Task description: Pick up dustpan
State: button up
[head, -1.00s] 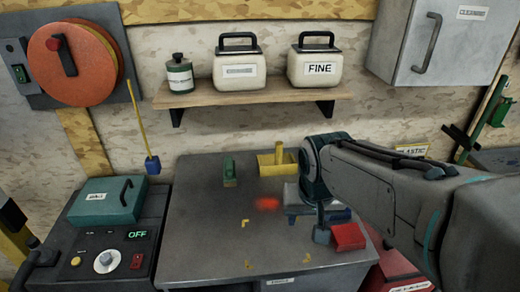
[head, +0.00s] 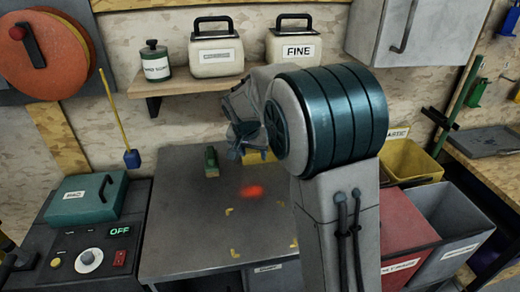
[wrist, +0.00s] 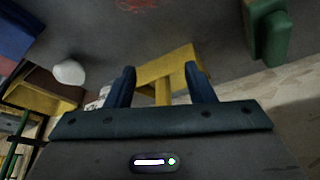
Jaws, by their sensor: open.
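The yellow dustpan (head: 262,157) lies at the back of the grey table, mostly hidden behind my arm in the head view. In the wrist view the dustpan (wrist: 172,66) shows a wide yellow part, with a narrow stem running back between my fingers. My gripper (wrist: 161,76) is open, one dark blue finger on each side of the stem. I cannot tell whether either finger touches it. In the head view my gripper (head: 240,146) points down at the dustpan.
A green block-like tool (head: 211,162) stands left of the dustpan. A red glowing spot (head: 252,191) and small yellow marks lie on the table (head: 185,235). A shelf (head: 180,85) with containers is above. Bins (head: 440,230) stand at right. The table's front left is clear.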

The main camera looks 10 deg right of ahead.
aim_at(261, 161)
jog(key=w+d, duration=0.1)
jog(key=w, duration=0.1)
jog(key=w+d+f+p, duration=0.1)
jog(key=w, duration=0.2)
jog(key=w+d+p, duration=0.1)
jog(key=w+d, duration=0.1)
jog(key=shift+w+f, duration=0.2)
jog(key=shift+f, duration=0.15)
jog(key=shift+w+f, duration=0.2)
jog(key=shift+f, duration=0.35)
grip_shut()
